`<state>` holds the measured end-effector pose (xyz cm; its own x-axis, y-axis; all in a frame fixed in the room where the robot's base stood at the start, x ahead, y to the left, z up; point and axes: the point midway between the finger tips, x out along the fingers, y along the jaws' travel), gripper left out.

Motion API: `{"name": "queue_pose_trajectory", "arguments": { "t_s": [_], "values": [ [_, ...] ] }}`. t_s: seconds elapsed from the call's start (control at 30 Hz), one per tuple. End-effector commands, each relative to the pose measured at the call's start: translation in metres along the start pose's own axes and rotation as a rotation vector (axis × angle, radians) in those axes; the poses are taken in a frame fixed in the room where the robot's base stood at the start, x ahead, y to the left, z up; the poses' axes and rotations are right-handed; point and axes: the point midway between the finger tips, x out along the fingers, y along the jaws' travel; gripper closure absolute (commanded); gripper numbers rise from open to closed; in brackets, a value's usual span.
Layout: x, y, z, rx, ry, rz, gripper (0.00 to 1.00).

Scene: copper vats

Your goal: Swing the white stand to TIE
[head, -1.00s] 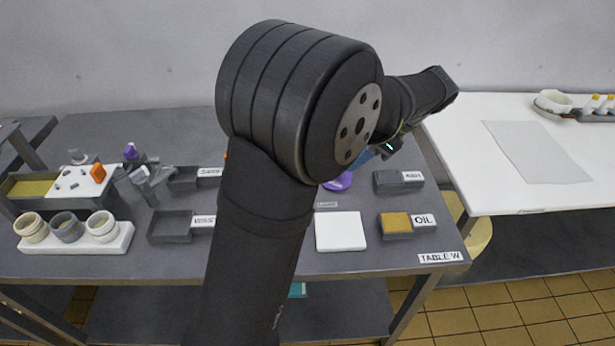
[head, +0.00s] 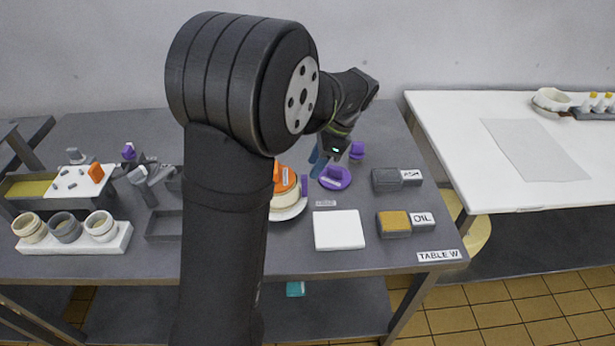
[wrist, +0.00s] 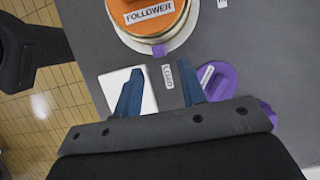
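A round white base (head: 288,213) on the dark table carries a pale vessel with an orange top (head: 287,180). In the wrist view the white base (wrist: 196,16) shows as a rim around the orange top (wrist: 150,14), labelled FOLLOWER. A purple tab (wrist: 159,51) sticks out at its edge. I cannot tell for sure that this is the white stand, and no TIE mark is readable. My gripper (wrist: 159,88) is open and empty, its blue fingers apart above the table beside the base. It also shows in the head view (head: 319,160), partly hidden by my wrist.
A purple disc (head: 335,178) with a raised bar lies right of the base. A white square pad (head: 339,231), an OIL box (head: 394,224) and a grey box (head: 386,180) stand nearby. A white table (head: 470,150) is at right.

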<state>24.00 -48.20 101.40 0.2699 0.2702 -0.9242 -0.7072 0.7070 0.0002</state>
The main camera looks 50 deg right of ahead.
Motion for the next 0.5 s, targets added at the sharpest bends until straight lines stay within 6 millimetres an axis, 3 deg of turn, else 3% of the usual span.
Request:
{"name": "queue_pose_trajectory", "arguments": {
  "t_s": [0.2,0.5],
  "values": [
    [0.039,0.000,0.000,-0.001,-0.002,0.002,0.63],
    [0.057,0.000,0.000,0.000,-0.001,0.000,0.63]
  ]
}}
